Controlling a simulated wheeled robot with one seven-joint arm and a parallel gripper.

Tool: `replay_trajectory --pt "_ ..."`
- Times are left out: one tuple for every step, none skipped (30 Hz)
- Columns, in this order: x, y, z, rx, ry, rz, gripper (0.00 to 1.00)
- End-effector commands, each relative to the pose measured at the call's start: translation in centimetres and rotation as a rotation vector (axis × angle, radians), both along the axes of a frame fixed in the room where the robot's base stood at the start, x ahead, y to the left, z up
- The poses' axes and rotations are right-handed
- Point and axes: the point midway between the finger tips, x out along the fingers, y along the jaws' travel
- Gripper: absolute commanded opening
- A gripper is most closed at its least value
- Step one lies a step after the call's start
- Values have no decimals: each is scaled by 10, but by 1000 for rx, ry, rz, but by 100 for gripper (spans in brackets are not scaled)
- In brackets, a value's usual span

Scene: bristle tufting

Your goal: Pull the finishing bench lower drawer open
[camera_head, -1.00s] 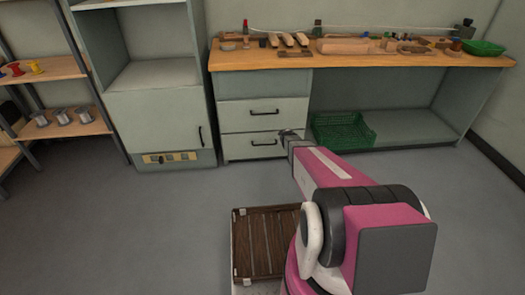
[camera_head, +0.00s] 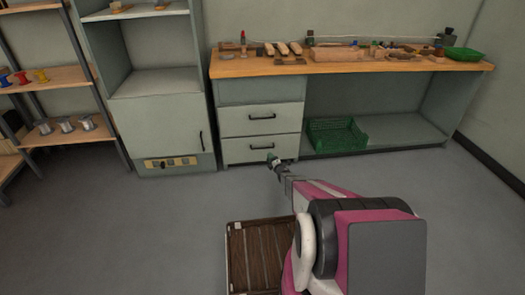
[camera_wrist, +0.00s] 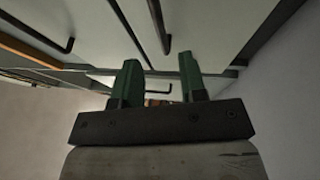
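The finishing bench (camera_head: 350,65) stands against the back wall with two grey drawers on its left side. The lower drawer (camera_head: 238,151) looks shut, its front level with the upper drawer (camera_head: 240,122). Its dark bar handle (camera_head: 262,148) lies just above and behind my gripper (camera_head: 272,158) in the head view. In the wrist view my gripper (camera_wrist: 160,78) has two green fingers set apart with a gap between them. A dark bar handle (camera_wrist: 160,22) shows beyond the fingers, apart from them; I cannot tell which drawer it belongs to. Nothing is held.
A green crate (camera_head: 337,135) sits on the bench's low shelf, right of the drawers. A grey cabinet (camera_head: 160,120) stands to the left, with a shelf rack (camera_head: 60,80) beyond it. A brown slatted crate (camera_head: 255,255) is beside my arm. Floor before the drawers is clear.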

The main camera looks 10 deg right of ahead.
Motion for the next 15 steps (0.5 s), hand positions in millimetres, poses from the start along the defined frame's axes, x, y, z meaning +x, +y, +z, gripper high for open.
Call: replay_trajectory --pt "7 2 1 0 -1 0 39" --pt "10 4 1 1 -1 0 39" --pt "15 6 2 1 -1 0 39" --pt "20 8 3 1 -1 0 39" --pt "24 9 4 1 -1 0 39" --pt "30 12 4 2 0 0 39" --pt "35 14 5 2 1 -1 39" --pt "40 16 6 2 1 -1 39" --pt "47 19 7 2 1 0 39" --pt "52 21 8 2 1 0 39" --pt "57 23 10 2 1 0 39" --pt "63 26 11 2 0 0 39" --pt "68 28 12 2 1 0 39" --pt "72 30 13 2 1 0 39" --pt "77 32 13 2 2 -1 39"
